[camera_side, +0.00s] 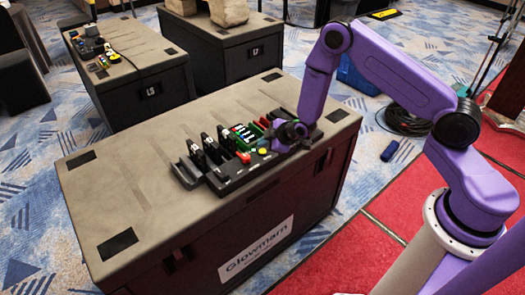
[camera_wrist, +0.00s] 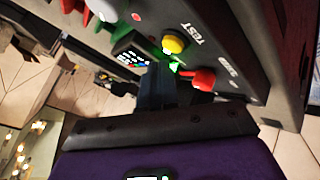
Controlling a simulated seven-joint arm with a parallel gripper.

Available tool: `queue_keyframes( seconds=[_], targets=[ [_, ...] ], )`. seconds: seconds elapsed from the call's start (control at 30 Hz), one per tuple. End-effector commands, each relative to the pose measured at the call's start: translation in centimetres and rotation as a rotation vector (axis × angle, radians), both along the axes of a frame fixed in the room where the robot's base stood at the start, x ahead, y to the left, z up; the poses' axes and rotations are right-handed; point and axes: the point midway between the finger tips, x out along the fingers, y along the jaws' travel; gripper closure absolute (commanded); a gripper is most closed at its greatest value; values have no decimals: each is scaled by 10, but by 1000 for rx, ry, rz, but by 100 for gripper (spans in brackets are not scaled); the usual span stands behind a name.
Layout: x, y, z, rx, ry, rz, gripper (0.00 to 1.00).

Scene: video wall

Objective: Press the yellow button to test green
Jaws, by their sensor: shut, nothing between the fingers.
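The yellow button (camera_wrist: 174,44) sits on the dark panel of a device, beside the printed word TEST, in the wrist view. It also shows in the side view (camera_side: 262,151) on the front of the black device (camera_side: 232,180). A small green glow (camera_wrist: 175,66) lies between the button and a red knob (camera_wrist: 203,79). My gripper (camera_wrist: 158,72) is shut and empty, its dark tips close to the green glow and just short of the yellow button. In the side view my gripper (camera_side: 281,142) is low over the device's right part; contact cannot be told.
The device has upright slots (camera_side: 212,150) at its left and green and red parts behind. It stands on a large black case (camera_side: 140,190) whose left top is clear. Two more cases (camera_side: 140,75) (camera_side: 235,50) stand behind. A blue cylinder (camera_side: 389,151) lies on the floor.

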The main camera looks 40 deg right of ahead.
Motion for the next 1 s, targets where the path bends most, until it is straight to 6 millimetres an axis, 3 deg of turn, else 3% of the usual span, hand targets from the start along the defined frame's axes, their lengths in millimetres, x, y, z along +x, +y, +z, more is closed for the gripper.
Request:
queue_keyframes(
  seconds=[1.0],
  targets=[
    [0,0,-8,0,-1,0,100]
  ],
)
